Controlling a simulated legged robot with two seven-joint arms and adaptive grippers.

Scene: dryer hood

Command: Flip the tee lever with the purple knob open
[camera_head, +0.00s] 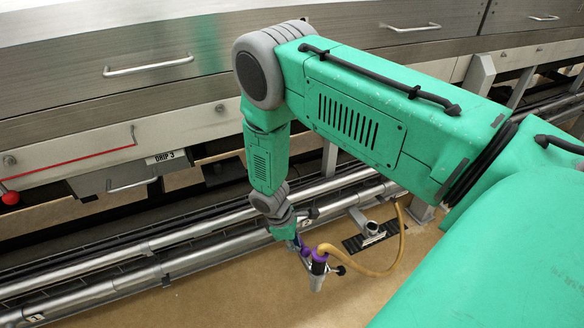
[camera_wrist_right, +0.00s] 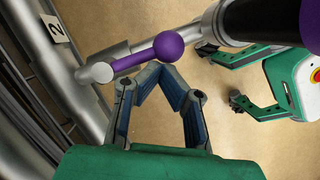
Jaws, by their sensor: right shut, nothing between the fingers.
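In the right wrist view the tee lever (camera_wrist_right: 130,61) is a short purple rod with a round purple knob (camera_wrist_right: 168,46) at one end and a pale metal end at the other. It lies across a metal pipe fitting. My right gripper (camera_wrist_right: 157,71) is shut and empty, its fingertips just below the knob; I cannot tell if they touch it. In the head view the right gripper (camera_head: 297,244) is low at the pipes, beside a dark cylinder with a purple collar (camera_head: 319,256). The lever is small and partly hidden there. My left gripper is not in view.
Long metal pipes (camera_head: 200,230) run along the machine's base. A red-knobbed rod (camera_head: 10,197) is at the far left. The tan floor (camera_head: 190,295) in front is clear.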

